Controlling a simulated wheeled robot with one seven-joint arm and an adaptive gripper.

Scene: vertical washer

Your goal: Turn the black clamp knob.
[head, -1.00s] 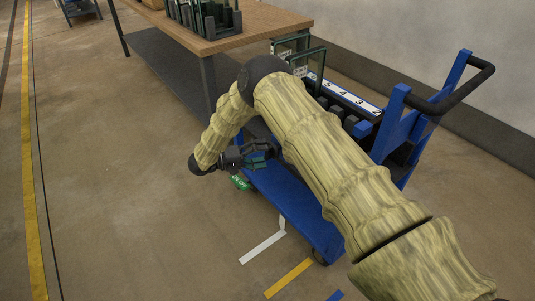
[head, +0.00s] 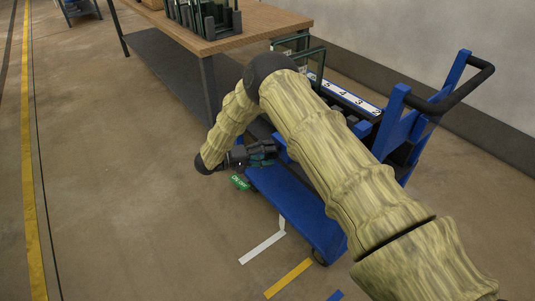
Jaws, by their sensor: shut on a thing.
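My gripper (head: 266,153) is beside the blue cart (head: 300,210), at its left end and a little above the blue deck. Its dark fingers are shut on a small dark thing, which fits the black clamp knob. The knob is mostly hidden by the fingers and cannot be made out clearly from them. My patterned arm reaches over the cart from the lower right and hides the middle of it.
A rack with glass panes and a numbered white strip (head: 345,95) stands on the cart, with a black handle (head: 465,90) at right. A green tag (head: 240,182) is below the gripper. A wooden table (head: 250,25) stands behind. Floor at left is clear.

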